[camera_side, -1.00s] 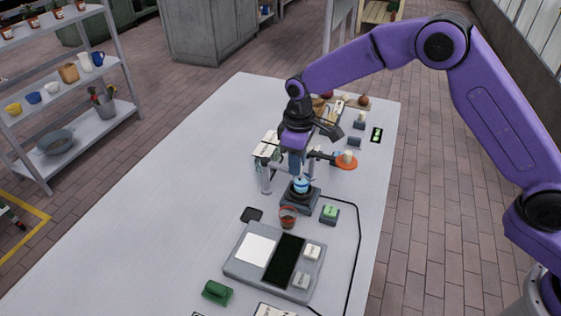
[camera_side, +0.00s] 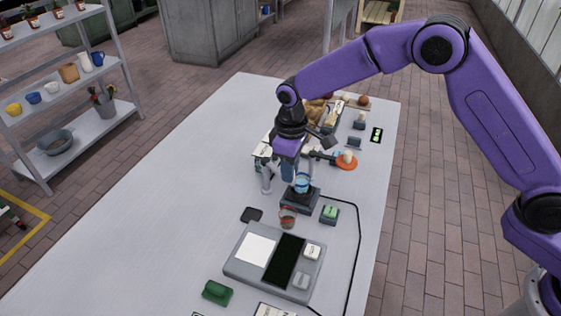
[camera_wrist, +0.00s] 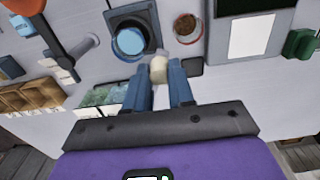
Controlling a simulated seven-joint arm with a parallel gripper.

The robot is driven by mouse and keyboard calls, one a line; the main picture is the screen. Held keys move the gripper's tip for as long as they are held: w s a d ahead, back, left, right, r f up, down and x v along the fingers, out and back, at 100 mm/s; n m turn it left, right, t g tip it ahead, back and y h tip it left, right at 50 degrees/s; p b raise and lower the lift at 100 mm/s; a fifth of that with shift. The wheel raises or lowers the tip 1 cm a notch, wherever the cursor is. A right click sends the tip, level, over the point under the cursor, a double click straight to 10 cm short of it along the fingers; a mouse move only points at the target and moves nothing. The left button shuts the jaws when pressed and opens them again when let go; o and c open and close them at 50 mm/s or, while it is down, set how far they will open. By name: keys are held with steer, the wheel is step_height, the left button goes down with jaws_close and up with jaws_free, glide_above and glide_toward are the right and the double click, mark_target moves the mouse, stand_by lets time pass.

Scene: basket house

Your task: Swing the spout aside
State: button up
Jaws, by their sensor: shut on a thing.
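My gripper (camera_wrist: 165,82) is shut on a pale, rounded piece that looks like the spout (camera_wrist: 158,68), between its blue fingertips in the wrist view. The rest of the spout is mostly hidden by the fingers. In the side view my gripper (camera_side: 287,170) is low over the table, just left of and behind a blue cup (camera_side: 302,184). The cup stands on a dark square base (camera_side: 300,199); it also shows in the wrist view (camera_wrist: 130,42), beyond the fingertips and to the left. A grey post (camera_side: 267,180) stands left of my gripper.
A glass with reddish-brown contents (camera_side: 288,217) stands in front of the base, with a green-topped button box (camera_side: 330,212) to its right. A dark arm with an orange disc (camera_side: 346,163) is at the right. The table's left side (camera_side: 150,220) is clear.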

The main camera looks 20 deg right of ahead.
steer(key=shift+s+a, duration=0.15)
steer(key=shift+a, duration=0.75)
steer(key=shift+s+a, duration=0.15)
steer(key=shift+a, duration=0.7)
steer(key=shift+w+a, duration=0.25)
steer(key=shift+a, duration=0.7)
steer(key=shift+w+a, duration=0.25)
steer(key=shift+a, duration=0.65)
steer(key=shift+w+a, duration=0.45)
steer(key=shift+a, duration=0.2)
steer(key=shift+w+a, duration=0.4)
steer(key=shift+a, duration=0.25)
steer(key=o, duration=1.6)
steer(key=shift+c, duration=0.2)
steer(key=shift+w, duration=0.1)
steer(key=shift+d, duration=0.1)
